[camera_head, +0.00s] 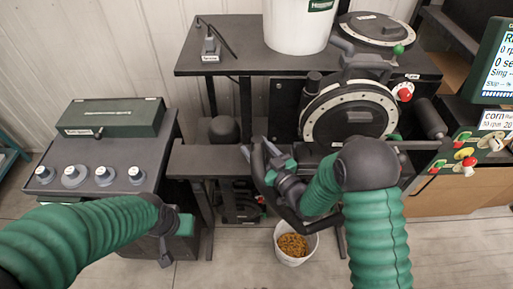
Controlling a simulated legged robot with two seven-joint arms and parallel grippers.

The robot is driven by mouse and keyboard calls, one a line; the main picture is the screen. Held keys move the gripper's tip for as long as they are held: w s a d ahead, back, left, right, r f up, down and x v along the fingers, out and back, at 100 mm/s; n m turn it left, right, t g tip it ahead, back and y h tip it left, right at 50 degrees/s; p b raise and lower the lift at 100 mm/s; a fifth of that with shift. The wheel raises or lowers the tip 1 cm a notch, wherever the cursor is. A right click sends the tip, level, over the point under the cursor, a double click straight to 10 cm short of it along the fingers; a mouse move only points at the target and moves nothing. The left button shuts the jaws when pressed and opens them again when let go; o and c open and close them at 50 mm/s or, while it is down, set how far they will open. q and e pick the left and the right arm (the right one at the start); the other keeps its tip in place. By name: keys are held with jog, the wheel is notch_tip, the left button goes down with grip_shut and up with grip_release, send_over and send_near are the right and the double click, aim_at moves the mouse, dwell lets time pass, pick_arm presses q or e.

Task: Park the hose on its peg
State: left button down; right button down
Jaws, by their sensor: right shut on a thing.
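My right gripper (272,160) is at the front edge of the meter stand. It is shut on a dark curved piece that looks like the hose (257,170). The dark curve runs down past the gripper toward the white bucket. My own wrist and arm hide part of it, and its ends are hard to make out. I cannot tell the hose's peg for certain among the dark parts of the stand. My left gripper (166,252) hangs low beside the left table, clear of the hose; its fingers are too small and dark to read.
The seed meter disc (350,112) stands behind my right wrist. A white bucket of grain (293,247) is on the floor below. The left table (118,150) holds a green box (115,117) and several small cups. A screen (497,65) stands at right. A white hopper (298,25) is above.

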jog(key=shift+d+f, duration=0.15)
jog(key=shift+f, duration=0.05)
jog(key=shift+f+b, duration=0.15)
jog(key=shift+b, duration=0.25)
jog(key=shift+c, duration=2.4)
grip_release()
jog(key=p+v, duration=0.2)
jog(key=v, duration=1.4)
jog(key=shift+s+d, duration=0.25)
jog(key=shift+s, duration=0.05)
